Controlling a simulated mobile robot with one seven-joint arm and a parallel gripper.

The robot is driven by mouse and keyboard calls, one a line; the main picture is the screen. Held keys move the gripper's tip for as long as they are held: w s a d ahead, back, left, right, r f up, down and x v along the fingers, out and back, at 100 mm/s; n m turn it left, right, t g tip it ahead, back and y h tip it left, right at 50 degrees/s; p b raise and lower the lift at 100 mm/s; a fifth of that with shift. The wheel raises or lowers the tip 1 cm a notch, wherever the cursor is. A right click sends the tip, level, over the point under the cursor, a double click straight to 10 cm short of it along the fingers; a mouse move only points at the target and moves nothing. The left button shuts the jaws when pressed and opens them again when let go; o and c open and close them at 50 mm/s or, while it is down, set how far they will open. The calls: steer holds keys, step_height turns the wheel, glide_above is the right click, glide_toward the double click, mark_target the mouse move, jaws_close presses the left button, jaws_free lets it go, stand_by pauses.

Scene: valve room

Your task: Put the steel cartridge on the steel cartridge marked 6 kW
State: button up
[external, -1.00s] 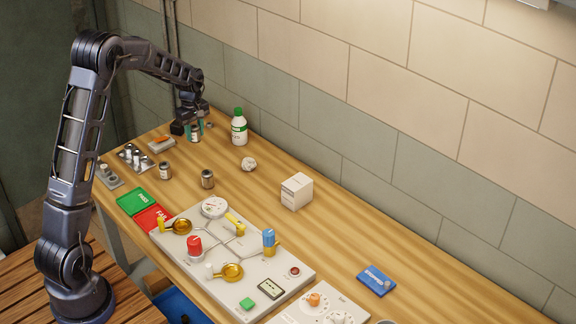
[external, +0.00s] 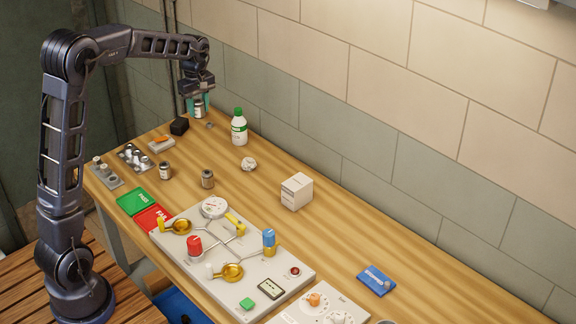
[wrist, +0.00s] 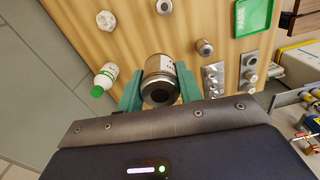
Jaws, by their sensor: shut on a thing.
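My gripper (external: 199,104) has teal fingers and is shut on a steel cartridge (external: 199,110), held in the air above the far end of the bench. In the wrist view the held cartridge (wrist: 159,78) sits between the fingers (wrist: 157,88), with a pale label on its side. Two other steel cartridges stand upright on the bench: one (external: 165,171) nearer the trays, also in the wrist view (wrist: 204,47), and one (external: 207,178) to its right, at the top of the wrist view (wrist: 164,7). Their markings are too small to read.
A green-capped bottle (external: 239,128), a crumpled white ball (external: 248,164) and a white box (external: 297,191) stand along the wall side. The valve panel (external: 290,281) fills the front.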

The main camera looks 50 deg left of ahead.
step_height(320, 180, up, 2)
glide_above(207, 172)
steer(key=shift+m, duration=0.3)
step_height(207, 172, down, 20)
steer(key=shift+r, duration=0.1)
stand_by(0.3)
steer(key=o, duration=1.2)
steer(key=shift+s, duration=0.1)
steer(key=shift+c, duration=0.2)
